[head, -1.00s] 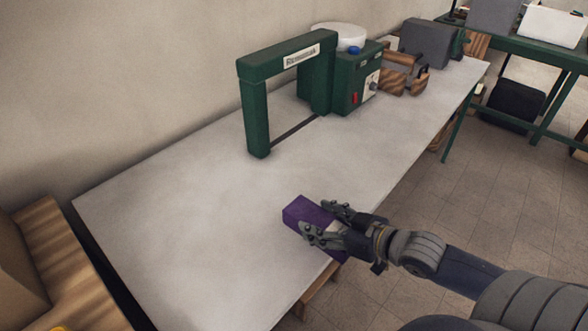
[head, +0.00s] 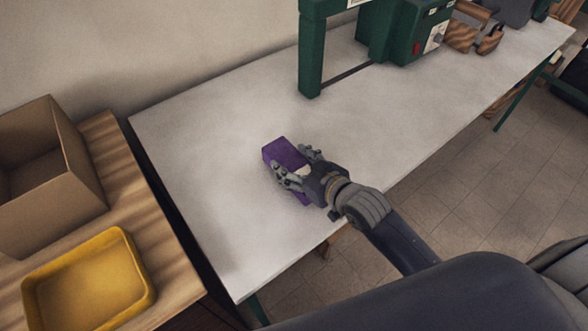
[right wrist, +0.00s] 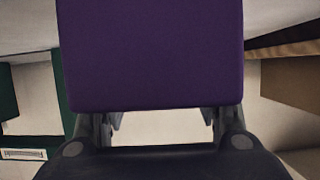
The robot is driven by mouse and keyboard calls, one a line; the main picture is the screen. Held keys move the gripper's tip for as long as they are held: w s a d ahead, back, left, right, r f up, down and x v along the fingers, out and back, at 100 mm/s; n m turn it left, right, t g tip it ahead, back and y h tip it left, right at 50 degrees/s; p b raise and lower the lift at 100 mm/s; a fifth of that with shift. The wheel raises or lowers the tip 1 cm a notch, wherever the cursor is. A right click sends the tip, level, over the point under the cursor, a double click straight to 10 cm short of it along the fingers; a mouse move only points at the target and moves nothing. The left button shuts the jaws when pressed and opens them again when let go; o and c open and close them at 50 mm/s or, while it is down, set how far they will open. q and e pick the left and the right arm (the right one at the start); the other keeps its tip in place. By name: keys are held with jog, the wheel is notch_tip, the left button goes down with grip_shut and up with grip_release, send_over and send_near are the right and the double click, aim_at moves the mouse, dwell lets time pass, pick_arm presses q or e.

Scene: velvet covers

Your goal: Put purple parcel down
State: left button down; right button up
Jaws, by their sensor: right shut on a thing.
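The purple parcel (head: 282,152) is a small box over the white tabletop, in the middle of the head view. My right gripper (head: 295,173) is shut on it, with a finger on either side. In the right wrist view the parcel (right wrist: 150,55) fills the upper middle, between the fingers (right wrist: 160,125). I cannot tell whether its underside touches the table. My left gripper is not in view.
The white table (head: 210,150) has bare room around the parcel. A green machine frame (head: 311,50) stands behind. At left, a wooden table (head: 180,290) holds an open cardboard box (head: 75,215) and a yellow tray (head: 140,265).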

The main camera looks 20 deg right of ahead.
notch_tip(320, 180, down, 3)
jog(key=shift+r, duration=0.1)
jog(key=shift+f, duration=0.3)
jog(key=shift+f, duration=0.1)
jog(key=o, duration=1.3)
jog(key=v, duration=1.2)
jog(key=shift+s, duration=0.1)
